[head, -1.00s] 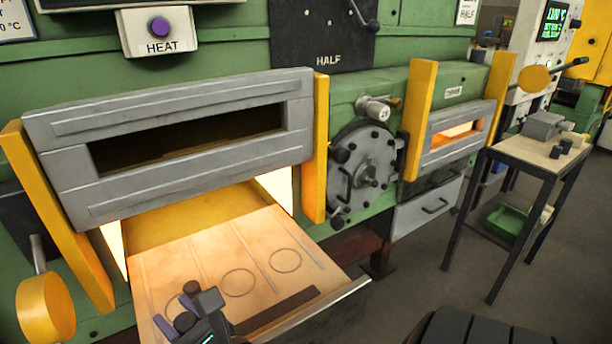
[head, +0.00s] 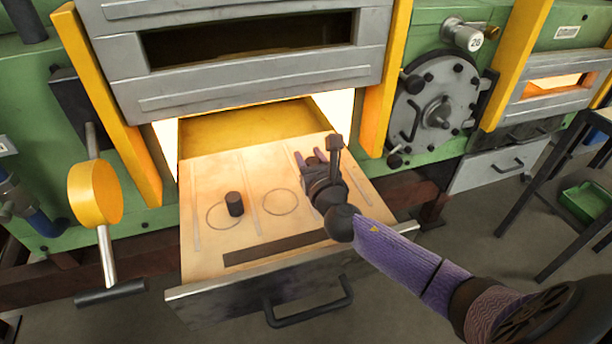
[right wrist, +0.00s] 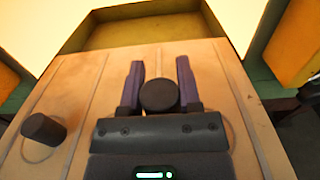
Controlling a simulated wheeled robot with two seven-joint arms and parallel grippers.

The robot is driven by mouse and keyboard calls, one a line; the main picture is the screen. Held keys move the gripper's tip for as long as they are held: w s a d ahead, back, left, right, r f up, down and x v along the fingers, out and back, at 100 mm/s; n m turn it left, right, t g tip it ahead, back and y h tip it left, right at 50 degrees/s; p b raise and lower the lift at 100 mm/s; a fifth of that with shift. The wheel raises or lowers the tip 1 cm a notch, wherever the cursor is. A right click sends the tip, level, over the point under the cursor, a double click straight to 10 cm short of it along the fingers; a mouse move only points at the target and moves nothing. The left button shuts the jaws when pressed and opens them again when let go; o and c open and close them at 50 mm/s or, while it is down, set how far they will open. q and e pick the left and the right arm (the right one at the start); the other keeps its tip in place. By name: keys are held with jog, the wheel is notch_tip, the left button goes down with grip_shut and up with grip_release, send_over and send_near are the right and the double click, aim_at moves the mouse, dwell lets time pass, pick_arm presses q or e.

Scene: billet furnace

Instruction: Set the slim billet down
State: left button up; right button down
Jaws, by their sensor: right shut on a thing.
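My right gripper (head: 311,156) is shut on a dark round billet, which I take as the slim billet (right wrist: 160,96). In the right wrist view it sits between the two purple fingers (right wrist: 160,80). The gripper is over the right part of the pulled-out furnace tray (head: 215,255). Whether the billet touches the tray cannot be told. A second dark billet (head: 234,204) stands upright in the left ring on the tray; it also shows in the right wrist view (right wrist: 43,130). The middle ring (head: 281,201) is empty. My left gripper is not in view.
The furnace opening glows behind the tray, under the raised grey door (head: 250,80). Yellow posts (head: 385,90) flank it. A yellow round-headed lever (head: 95,193) stands at left. A dark strip (head: 275,247) lies along the tray front, above the drawer handle (head: 310,305).

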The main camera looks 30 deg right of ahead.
notch_tip(320, 180, down, 2)
jog(key=shift+f+b, duration=0.2)
jog(key=shift+b, duration=0.25)
jog(key=shift+r, duration=0.25)
jog(key=c, duration=0.7)
grip_release()
jog(key=shift+f, duration=0.15)
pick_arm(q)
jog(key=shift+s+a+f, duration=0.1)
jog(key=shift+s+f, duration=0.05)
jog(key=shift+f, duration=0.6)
pick_arm(e)
jog(key=o, duration=0.4)
jog(key=shift+r+p, duration=0.25)
jog(key=shift+p, duration=0.1)
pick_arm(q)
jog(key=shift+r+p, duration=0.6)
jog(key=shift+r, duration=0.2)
pick_arm(e)
jog(key=v, duration=0.7)
jog(key=shift+s+f, duration=0.1)
jog(key=shift+s, duration=0.15)
